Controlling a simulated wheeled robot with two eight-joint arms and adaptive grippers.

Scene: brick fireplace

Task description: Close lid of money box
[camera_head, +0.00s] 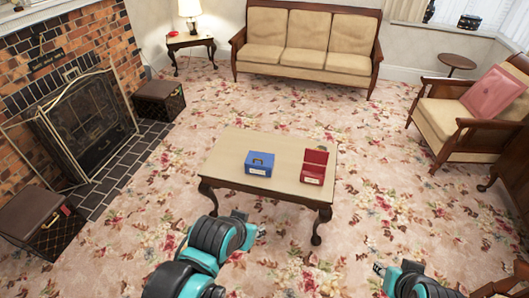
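A red money box (313,172) stands on the right part of the coffee table (226,160). Its lid (317,156) is raised at the back, so the box looks open. A blue box (259,163) with a handle on top stands to its left and looks shut. My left gripper (260,231) is in front of the table's near edge, apart from both boxes. My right gripper (379,268) is low at the right, well away from the table. Both grippers are too small and partly hidden to tell their opening.
A sofa (306,34) stands behind the table, and an armchair (470,113) is at the right. A fireplace screen (90,123) and brown trunks (158,100) line the left side. Flowered carpet (390,190) lies free around the table.

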